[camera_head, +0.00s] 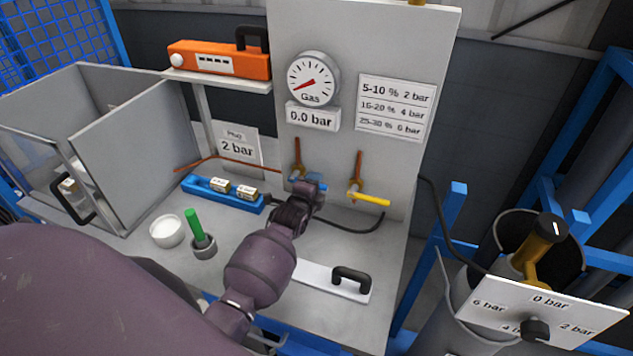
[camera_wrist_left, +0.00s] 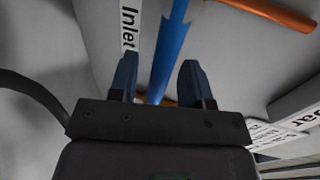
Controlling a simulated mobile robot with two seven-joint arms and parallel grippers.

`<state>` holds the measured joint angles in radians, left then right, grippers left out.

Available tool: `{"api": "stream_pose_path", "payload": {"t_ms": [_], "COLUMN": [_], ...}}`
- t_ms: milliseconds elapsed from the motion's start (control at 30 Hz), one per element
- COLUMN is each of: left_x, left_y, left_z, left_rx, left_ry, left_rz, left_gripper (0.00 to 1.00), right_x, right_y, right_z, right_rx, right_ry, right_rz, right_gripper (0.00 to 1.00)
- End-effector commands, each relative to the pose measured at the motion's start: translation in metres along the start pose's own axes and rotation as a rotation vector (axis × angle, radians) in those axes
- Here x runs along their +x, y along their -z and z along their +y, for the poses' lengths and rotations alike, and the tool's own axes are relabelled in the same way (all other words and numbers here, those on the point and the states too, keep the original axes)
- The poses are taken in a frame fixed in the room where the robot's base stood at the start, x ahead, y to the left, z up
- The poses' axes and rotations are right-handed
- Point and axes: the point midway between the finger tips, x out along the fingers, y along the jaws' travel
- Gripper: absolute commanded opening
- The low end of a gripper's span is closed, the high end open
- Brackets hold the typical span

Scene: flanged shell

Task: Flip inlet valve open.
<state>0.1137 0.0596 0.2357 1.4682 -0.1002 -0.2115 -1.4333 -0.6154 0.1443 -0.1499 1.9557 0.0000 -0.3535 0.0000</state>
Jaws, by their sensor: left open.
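The inlet valve has a blue handle, which shows in the wrist view (camera_wrist_left: 170,45) beside a white label reading "Inlet" (camera_wrist_left: 129,25). In the head view the inlet valve's brass body (camera_head: 297,170) sits low on the grey panel under a copper pipe, its handle largely hidden by my gripper. My left gripper (camera_head: 311,188) is at this valve. In the wrist view its two dark blue fingers (camera_wrist_left: 157,82) are open, with the blue handle running between them. I cannot tell whether they touch it. My right gripper is not in view.
A second valve with a yellow handle (camera_head: 370,198) is close on the right. The gas gauge (camera_head: 312,80) above is marked 0.0 bar. A blue tray (camera_head: 222,194), white bowl (camera_head: 167,231), mortar with green pestle (camera_head: 203,245) and black-handled white plate (camera_head: 332,282) stand on the bench.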

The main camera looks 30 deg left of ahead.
Motion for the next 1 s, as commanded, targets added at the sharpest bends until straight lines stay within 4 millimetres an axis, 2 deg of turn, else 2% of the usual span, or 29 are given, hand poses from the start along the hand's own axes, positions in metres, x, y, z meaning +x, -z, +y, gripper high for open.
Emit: {"api": "stream_pose_path", "payload": {"t_ms": [200, 567, 600, 867, 900, 1000], "left_x": [0.017, 0.021, 0.021, 0.021, 0.021, 0.021], "left_y": [-0.001, 0.0, 0.0, 0.0, 0.0, 0.0], "left_z": [0.0, 0.0, 0.0, 0.0, 0.0, 0.0], "left_rx": [0.001, 0.0, 0.0, 0.0, 0.0, 0.0], "left_ry": [-0.001, 0.0, 0.0, 0.0, 0.0, 0.0], "left_rz": [-0.001, -0.001, -0.001, -0.001, -0.001, 0.0], "left_gripper": [0.44, 0.44, 0.43, 0.03, 0.0, 0.0], "right_x": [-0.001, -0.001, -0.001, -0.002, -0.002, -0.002], "right_y": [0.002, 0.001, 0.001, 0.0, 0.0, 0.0], "right_z": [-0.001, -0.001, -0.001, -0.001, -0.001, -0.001], "right_rx": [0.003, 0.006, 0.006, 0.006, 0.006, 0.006], "right_ry": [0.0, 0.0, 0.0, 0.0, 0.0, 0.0], "right_rz": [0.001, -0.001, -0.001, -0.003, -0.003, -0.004], "right_gripper": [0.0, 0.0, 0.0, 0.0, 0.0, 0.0]}}
